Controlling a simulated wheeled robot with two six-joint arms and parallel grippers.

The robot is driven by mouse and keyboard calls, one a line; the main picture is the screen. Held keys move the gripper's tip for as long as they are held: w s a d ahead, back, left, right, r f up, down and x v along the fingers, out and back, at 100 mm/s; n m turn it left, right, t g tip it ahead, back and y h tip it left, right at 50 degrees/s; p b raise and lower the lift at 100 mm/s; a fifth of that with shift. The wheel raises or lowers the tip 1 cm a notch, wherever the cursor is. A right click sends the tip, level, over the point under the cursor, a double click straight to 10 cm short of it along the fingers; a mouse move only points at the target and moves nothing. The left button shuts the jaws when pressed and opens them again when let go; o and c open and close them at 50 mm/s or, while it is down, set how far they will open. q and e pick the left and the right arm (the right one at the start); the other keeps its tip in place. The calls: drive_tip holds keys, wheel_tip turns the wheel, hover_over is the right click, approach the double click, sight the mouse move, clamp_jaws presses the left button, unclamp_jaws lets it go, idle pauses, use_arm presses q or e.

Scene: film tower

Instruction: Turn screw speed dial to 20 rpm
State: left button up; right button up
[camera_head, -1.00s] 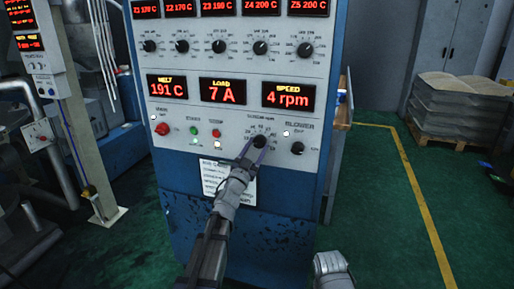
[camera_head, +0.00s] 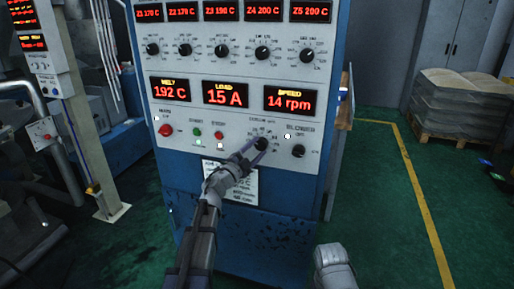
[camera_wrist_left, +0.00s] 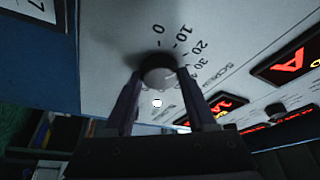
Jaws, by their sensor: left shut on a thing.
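The screw speed dial (camera_head: 261,144) is a black knob on the white face of the control panel (camera_head: 180,85). It also shows in the left wrist view (camera_wrist_left: 158,72), with a scale marked 0, 10, 20 and 30 around it. My left gripper (camera_head: 255,147) is shut on the dial, one finger on each side. Its fingers (camera_wrist_left: 160,95) flank the knob in the left wrist view. The speed display (camera_head: 290,99) reads 14 rpm. The load display (camera_head: 225,93) reads 15 A and the melt display (camera_head: 170,90) reads 192 C.
The blower knob (camera_head: 298,151) sits right of the dial. A red main knob (camera_head: 166,130), a green start button (camera_head: 197,132) and a red stop button (camera_head: 219,135) are to the left. A paper sheet (camera_head: 243,190) hangs below.

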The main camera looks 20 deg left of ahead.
idle(0.4)
use_arm(q)
drive_tip(key=o, duration=1.4)
drive_tip(key=shift+c, duration=0.2)
drive_tip(key=b+v, duration=0.1)
drive_tip(key=v, duration=0.6)
drive_tip(key=shift+s+a, duration=0.15)
drive_tip(key=shift+s, duration=0.2)
